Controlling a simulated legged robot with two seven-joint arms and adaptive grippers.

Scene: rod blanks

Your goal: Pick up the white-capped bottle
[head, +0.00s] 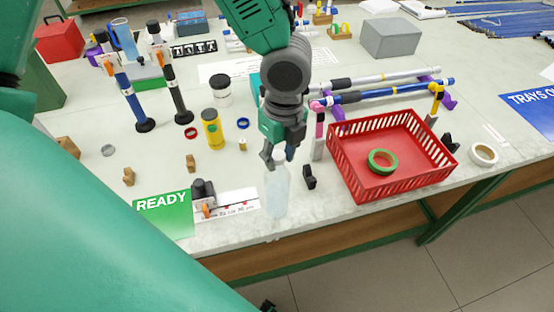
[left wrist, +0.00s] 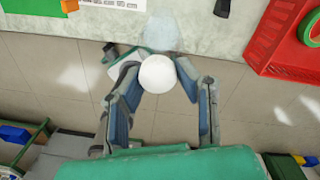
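A clear bottle (head: 277,192) stands upright, or nearly so, near the table's front edge. My left gripper (head: 279,160) points down over its top, fingers on either side. In the left wrist view the round white cap (left wrist: 158,73) sits between the fingertips of my left gripper (left wrist: 158,66), close to both. The pale clear body of the bottle (left wrist: 168,33) shows beyond the cap. I cannot tell whether the fingers press on the bottle or only surround it, nor whether its base touches the table. In the head view the cap is mostly hidden by the fingers. My right gripper is not in view.
A red basket (head: 345,160) holding a green tape ring (head: 382,161) stands to the right. A small black part (head: 309,177) is close beside the bottle. A green READY card (head: 165,214) and a white strip (head: 238,203) lie to the left. Rods on stands (head: 390,92) are behind.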

